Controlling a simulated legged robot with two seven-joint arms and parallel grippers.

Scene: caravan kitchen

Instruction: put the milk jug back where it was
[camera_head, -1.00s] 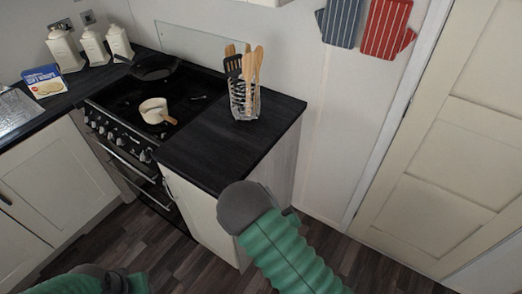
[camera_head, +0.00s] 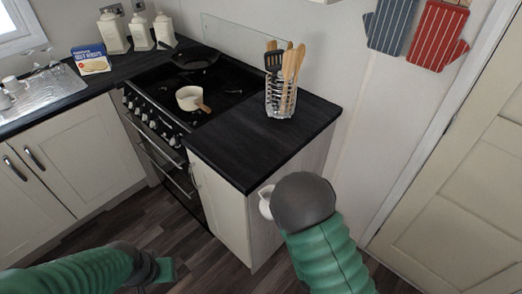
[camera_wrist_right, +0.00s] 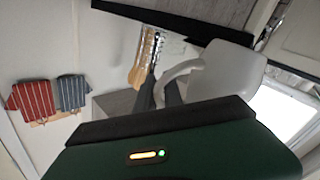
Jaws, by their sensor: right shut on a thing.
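The white milk jug (camera_head: 265,202) shows in the head view just left of my right wrist, beside the end panel of the counter and below its top. It also shows large in the right wrist view (camera_wrist_right: 228,72), with its handle toward the left. My right gripper (camera_wrist_right: 178,92) is shut on the jug; its grip is partly hidden, and in the head view the round grey wrist covers it. My left gripper (camera_head: 160,270) is low over the floor at the bottom left, with no object seen at it. Its jaw opening is unclear.
The dark counter (camera_head: 240,150) has free room in front of a wire utensil holder (camera_head: 281,98). A cream saucepan (camera_head: 190,98) stands on the black stove (camera_head: 225,90). White canisters (camera_head: 138,32), a blue box (camera_head: 91,60) and a sink (camera_head: 40,92) are farther left.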

